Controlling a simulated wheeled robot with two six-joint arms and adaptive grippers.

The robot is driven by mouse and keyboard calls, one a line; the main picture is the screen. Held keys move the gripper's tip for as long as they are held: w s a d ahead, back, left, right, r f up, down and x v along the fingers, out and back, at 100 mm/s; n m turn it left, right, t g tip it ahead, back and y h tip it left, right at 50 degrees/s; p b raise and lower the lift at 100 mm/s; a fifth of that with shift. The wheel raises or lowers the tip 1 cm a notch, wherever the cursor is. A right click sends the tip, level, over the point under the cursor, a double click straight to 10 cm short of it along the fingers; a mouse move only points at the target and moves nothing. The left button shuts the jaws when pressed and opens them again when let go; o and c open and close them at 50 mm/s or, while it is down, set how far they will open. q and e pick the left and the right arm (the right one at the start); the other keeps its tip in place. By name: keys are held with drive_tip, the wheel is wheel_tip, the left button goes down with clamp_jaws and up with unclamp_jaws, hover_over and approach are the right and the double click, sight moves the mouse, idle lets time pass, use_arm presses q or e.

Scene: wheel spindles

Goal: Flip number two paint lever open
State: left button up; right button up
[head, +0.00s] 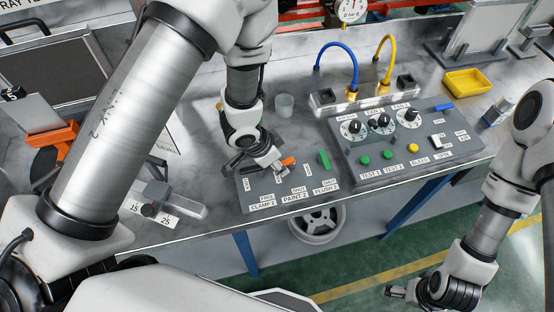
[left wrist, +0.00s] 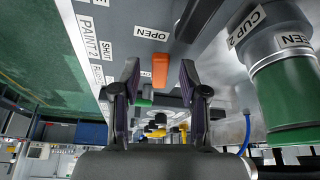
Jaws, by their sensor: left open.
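The control panel (head: 262,195) on the bench carries labels for clamp 2, paint 2 and flush 2. The orange paint 2 lever (head: 289,161) is on its middle part, partly covered by my left gripper (head: 272,165). In the left wrist view the orange lever (left wrist: 160,69) shows between the two spread fingers of my left gripper (left wrist: 160,78). An OPEN label (left wrist: 151,33) lies beside it; SHUT and PAINT 2 labels (left wrist: 91,42) are at left. I cannot tell whether the fingers touch the lever. My right gripper (head: 392,292) is low at right, away from the panel.
A green lever (head: 324,159) stands right of the orange one. A larger panel (head: 400,150) with knobs and buttons lies to the right. A cylinder labelled CUP 2 (left wrist: 268,60) is close on the right in the wrist view.

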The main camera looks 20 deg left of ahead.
use_arm(q)
drive_tip(key=shift+r, duration=0.1)
clamp_jaws()
drive_tip(key=m+p, duration=0.2)
drive_tip(key=p, duration=0.1)
drive_tip(key=shift+w+a+r+g+h, duration=0.3)
drive_tip(key=shift+a+h, duration=0.1)
drive_tip(key=shift+w+f+m, duration=0.1)
drive_tip(key=shift+f+m, duration=0.15)
drive_tip(key=shift+m, duration=0.15)
unclamp_jaws()
drive_tip(key=shift+f, duration=0.1)
drive_tip(key=v, duration=1.2)
drive_tip(key=shift+w, duration=0.15)
